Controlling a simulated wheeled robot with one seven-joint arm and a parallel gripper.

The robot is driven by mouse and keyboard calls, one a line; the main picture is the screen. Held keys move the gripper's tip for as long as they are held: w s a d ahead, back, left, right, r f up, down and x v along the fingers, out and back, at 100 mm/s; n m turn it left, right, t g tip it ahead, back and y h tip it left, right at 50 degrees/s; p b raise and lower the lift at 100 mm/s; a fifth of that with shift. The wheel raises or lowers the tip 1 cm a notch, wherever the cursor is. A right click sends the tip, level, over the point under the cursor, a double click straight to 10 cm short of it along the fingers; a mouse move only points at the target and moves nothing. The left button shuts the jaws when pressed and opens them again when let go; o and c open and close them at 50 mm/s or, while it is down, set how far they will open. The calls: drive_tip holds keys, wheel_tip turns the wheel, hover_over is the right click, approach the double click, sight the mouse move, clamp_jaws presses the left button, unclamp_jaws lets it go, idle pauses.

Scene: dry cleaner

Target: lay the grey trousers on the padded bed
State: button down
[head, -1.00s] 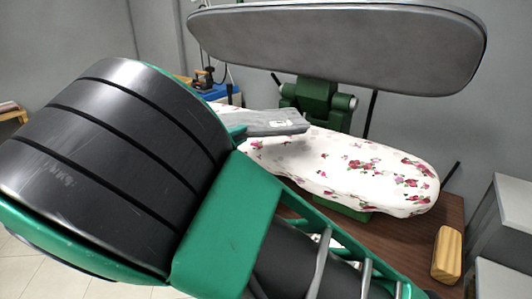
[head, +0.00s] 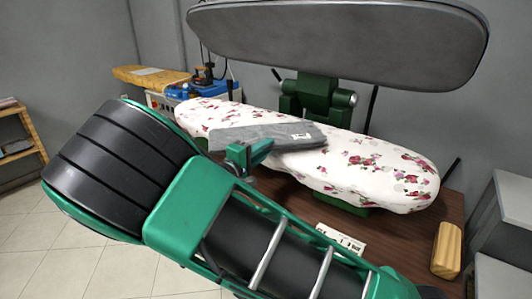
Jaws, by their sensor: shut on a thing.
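The grey trousers (head: 285,134) are a flat, folded bundle over the middle of the padded bed, reaching out past its front edge at the left. The padded bed (head: 352,168) has a white cover with red flowers and is long, with a rounded right end. My gripper (head: 246,154), green and partly hidden by my own arm, is at the front edge of the trousers and shut on them. I cannot tell whether the trousers rest fully on the cover or are held just above it.
A grey upper press plate (head: 340,45) stands raised above the bed. A wooden block (head: 447,250) and a white label (head: 341,239) are on the brown table (head: 400,240). A second ironing board (head: 150,76) stands behind at the left. The bed's right end is bare.

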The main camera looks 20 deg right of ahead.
drive_tip(key=shift+f, duration=0.5)
drive_tip(key=shift+f, duration=0.1)
drive_tip(key=c, duration=1.7)
unclamp_jaws()
drive_tip(key=shift+o, duration=0.2)
